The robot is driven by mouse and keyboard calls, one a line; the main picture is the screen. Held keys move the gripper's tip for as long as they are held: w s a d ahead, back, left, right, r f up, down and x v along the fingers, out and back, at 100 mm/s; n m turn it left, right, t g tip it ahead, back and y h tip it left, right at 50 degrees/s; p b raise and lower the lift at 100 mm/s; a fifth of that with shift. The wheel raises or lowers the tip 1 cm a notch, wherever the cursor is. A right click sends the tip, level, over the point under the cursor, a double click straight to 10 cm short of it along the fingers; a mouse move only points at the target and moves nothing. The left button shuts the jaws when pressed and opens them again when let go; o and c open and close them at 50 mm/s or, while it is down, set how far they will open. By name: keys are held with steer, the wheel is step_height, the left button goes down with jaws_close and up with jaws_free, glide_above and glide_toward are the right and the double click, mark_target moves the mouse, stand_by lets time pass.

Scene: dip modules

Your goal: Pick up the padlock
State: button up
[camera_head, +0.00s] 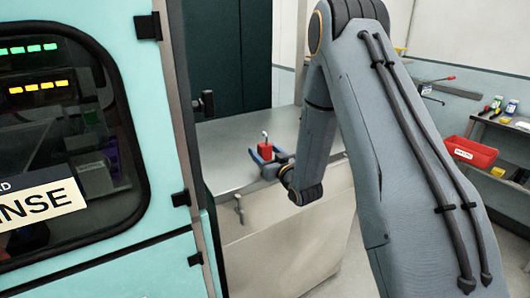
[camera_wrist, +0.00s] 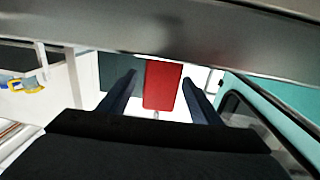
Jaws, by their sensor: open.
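The red padlock (camera_head: 265,151) stands on the grey metal counter, with its pale shackle pointing up. My gripper (camera_head: 260,156) is at the padlock, low over the counter, with its blue fingers on either side of it. In the wrist view the padlock (camera_wrist: 163,86) shows as a red block between the two dark fingers of my gripper (camera_wrist: 160,78). The fingers are apart, with a narrow gap visible on each side of the padlock. The lower part of the padlock is partly hidden by a finger in the head view.
The grey counter (camera_head: 225,145) is otherwise clear around the padlock. A teal machine cabinet (camera_head: 130,265) with a dark window stands close on the left. A red bin (camera_head: 470,152) and a shelf with bottles are far right.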

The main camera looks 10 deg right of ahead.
steer(key=c, duration=1.2)
steer(key=shift+r, duration=0.15)
